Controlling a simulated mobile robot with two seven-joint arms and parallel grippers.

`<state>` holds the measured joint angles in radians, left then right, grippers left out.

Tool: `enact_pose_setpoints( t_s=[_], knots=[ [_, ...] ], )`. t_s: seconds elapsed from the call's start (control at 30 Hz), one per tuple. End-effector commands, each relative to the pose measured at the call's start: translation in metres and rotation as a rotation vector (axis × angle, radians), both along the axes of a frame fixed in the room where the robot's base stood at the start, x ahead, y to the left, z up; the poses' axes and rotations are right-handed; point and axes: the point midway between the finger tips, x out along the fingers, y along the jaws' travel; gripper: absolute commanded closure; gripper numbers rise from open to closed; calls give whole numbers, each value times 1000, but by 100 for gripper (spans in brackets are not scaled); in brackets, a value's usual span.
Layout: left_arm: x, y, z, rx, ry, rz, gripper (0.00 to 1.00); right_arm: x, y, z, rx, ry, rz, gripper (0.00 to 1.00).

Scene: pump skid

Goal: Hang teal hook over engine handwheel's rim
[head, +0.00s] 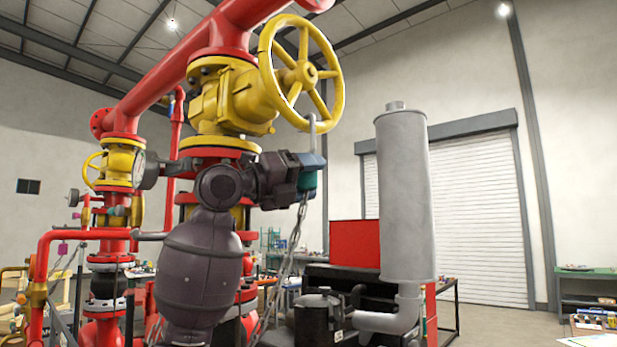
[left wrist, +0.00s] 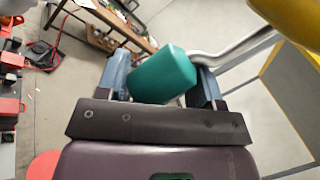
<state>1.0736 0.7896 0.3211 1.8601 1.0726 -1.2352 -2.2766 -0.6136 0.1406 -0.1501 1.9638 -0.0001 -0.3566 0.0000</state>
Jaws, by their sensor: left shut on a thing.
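The large yellow handwheel (head: 333,82) stands at upper centre in the head view, on a yellow valve body. My left gripper (head: 308,168) is just below its lower rim, shut on the teal hook (head: 309,184). The hook's teal grip also shows between the jaws in the left wrist view (left wrist: 165,76). Its grey metal bend rises from the jaws and overlaps the lower rim in the head view. I cannot tell whether the bend is over the rim or touches it. A yellow curved part (left wrist: 292,22) is at upper right in the wrist view. My right gripper is out of view.
A chain (head: 292,240) hangs below the jaws. Red pipes (head: 165,62) and a smaller yellow handwheel (head: 92,170) are at left. A tall grey cylinder (head: 403,195) stands right of my gripper. Open air lies between it and the handwheel.

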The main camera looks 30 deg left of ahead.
Motion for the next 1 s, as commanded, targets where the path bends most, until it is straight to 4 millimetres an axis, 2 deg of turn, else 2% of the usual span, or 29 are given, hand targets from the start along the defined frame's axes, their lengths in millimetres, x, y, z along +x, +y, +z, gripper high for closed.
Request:
enact_pose_setpoints(
  t_s=[0.33, 0.37, 0.53, 0.57, 1.0],
  knots=[
    [0, 0, 1, 0, -1, -1, 80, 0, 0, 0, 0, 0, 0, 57],
    [0, 0, 1, 0, -1, -1, 38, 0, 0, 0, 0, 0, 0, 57],
    [0, 0, 1, 0, -1, -1, 12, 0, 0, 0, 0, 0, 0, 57],
    [0, 0, 1, 0, -1, -1, 10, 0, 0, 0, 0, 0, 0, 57],
    [0, 0, 0, 0, -1, -1, 10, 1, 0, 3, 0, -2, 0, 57]
  ],
)
